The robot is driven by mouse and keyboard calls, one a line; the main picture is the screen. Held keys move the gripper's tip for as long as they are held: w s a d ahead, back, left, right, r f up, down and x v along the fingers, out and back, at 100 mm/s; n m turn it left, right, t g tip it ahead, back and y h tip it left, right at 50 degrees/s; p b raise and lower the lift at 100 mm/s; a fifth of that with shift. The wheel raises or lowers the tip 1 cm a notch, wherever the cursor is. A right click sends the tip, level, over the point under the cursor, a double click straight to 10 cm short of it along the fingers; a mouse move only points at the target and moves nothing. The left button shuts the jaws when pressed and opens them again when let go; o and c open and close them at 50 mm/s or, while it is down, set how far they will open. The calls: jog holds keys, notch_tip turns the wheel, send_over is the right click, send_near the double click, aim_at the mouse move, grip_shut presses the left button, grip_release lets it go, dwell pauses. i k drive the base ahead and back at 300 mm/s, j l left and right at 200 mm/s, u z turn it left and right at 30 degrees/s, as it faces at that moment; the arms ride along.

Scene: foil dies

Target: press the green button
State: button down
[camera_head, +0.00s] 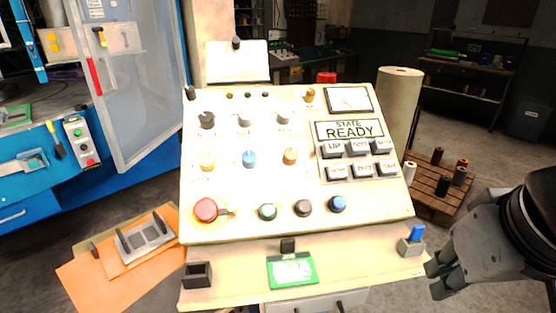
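A dark green round button (267,211) sits in the bottom row of the cream control panel (230,185). It is just right of a large red button on a yellow base (206,209) and left of a black button (303,208). A blue button (337,204) ends the row. My gripper (440,283) is at the lower right, apart from the panel and well right of the green button. Its grey fingers point down and left; whether they are open or shut is unclear.
A ledge below the panel holds a green card (291,270), a dark box (197,274) and a blue-topped holder (412,243). A separate switch box (82,142) stands left. A pallet with spools (437,184) is at right. Space before the bottom row looks clear.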

aim_at(269, 210)
jog(key=k+j, duration=0.1)
jog(key=j, duration=0.35)
jog(key=k+j+u, duration=0.1)
jog(key=j, duration=0.35)
jog(key=k+j, duration=0.15)
jog(key=j, duration=0.3)
jog(key=k+j+u, duration=0.15)
jog(key=j, duration=0.3)
